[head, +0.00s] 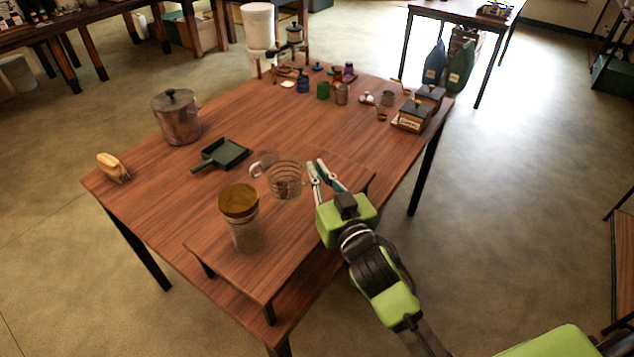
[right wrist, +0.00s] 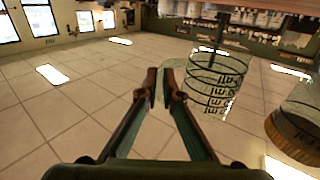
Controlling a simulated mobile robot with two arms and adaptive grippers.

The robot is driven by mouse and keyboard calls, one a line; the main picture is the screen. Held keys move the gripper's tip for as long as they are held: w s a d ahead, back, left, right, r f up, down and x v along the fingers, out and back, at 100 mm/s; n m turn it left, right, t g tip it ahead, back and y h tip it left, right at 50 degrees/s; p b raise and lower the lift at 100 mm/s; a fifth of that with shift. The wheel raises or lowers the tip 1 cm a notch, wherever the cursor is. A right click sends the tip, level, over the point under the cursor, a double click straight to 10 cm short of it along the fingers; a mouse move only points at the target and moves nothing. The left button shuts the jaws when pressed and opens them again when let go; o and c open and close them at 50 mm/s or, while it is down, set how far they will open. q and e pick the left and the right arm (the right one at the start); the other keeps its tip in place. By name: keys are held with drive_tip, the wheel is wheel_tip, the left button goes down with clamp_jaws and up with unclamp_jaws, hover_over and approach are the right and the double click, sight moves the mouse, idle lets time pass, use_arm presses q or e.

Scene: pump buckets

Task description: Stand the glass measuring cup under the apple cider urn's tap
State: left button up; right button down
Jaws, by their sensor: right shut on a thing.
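The glass measuring cup (head: 285,182) is clear with dark markings and stands out at the right part of the low wooden platform. A glass loop shows at its left. In the right wrist view the cup (right wrist: 216,82) is right of the fingertips. My right gripper (head: 318,166) is shut at the cup's right side, its fingertips nearly together; the exact contact is hard to see. I cannot tell whether the cup touches the platform. A lidded vessel on a stand (head: 295,34) is at the table's far end. I cannot make out a tap or a label for the urn. My left gripper is not in view.
A wooden-lidded glass jar (head: 240,225) stands on the platform (head: 215,256) close to the cup. A metal pot (head: 177,118), a dark dustpan (head: 224,154) and a yellowish brush (head: 113,167) are at the left. Several small items and dark boxes (head: 411,116) crowd the far end. The table's middle is clear.

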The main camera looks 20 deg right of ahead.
drive_tip(key=shift+w+f, duration=0.5)
drive_tip(key=shift+f, duration=0.05)
drive_tip(key=shift+w+f, duration=0.1)
drive_tip(key=shift+f, duration=1.55)
drive_tip(key=shift+f, duration=0.1)
drive_tip(key=c, duration=2.6)
unclamp_jaws()
drive_tip(key=shift+d+f, duration=0.1)
drive_tip(key=shift+f, duration=0.05)
drive_tip(key=o, duration=0.4)
drive_tip(key=shift+r, duration=0.2)
